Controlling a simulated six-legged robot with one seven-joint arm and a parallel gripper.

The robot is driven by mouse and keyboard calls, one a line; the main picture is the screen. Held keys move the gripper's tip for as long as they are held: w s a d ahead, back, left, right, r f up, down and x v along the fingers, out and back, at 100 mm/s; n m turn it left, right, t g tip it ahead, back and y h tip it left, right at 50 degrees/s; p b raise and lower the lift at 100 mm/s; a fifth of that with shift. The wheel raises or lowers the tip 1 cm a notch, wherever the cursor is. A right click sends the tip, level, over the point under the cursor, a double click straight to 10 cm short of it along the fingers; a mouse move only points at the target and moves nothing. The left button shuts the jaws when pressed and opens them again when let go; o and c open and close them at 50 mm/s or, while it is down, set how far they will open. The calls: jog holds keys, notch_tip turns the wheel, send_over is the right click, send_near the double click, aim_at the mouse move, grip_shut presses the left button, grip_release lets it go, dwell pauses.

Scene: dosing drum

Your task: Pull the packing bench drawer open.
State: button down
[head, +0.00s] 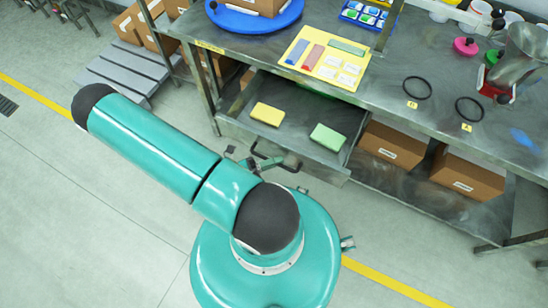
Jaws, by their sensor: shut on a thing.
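The packing bench drawer (292,128) is a grey metal tray that stands pulled out from under the bench (385,92). A yellow block (267,114) and a green block (328,137) lie inside it. The dark drawer handle (268,158) is on its front. My gripper (258,160) is at the handle, shut on it, partly hidden behind my teal arm. The fingertips are small and hard to make out.
On the bench top are a yellow board (322,60), a blue round tray (254,17), two black rings (417,88) and a metal hopper (522,55). Cardboard boxes (391,145) stand below, right of the drawer. A grey pallet (124,69) lies at the left. The left floor is clear.

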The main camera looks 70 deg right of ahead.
jog(key=shift+w, duration=0.1)
jog(key=c, duration=1.5)
grip_release()
jog(key=v, duration=1.3)
jog(key=shift+w+a, duration=0.25)
jog(key=shift+w, duration=0.05)
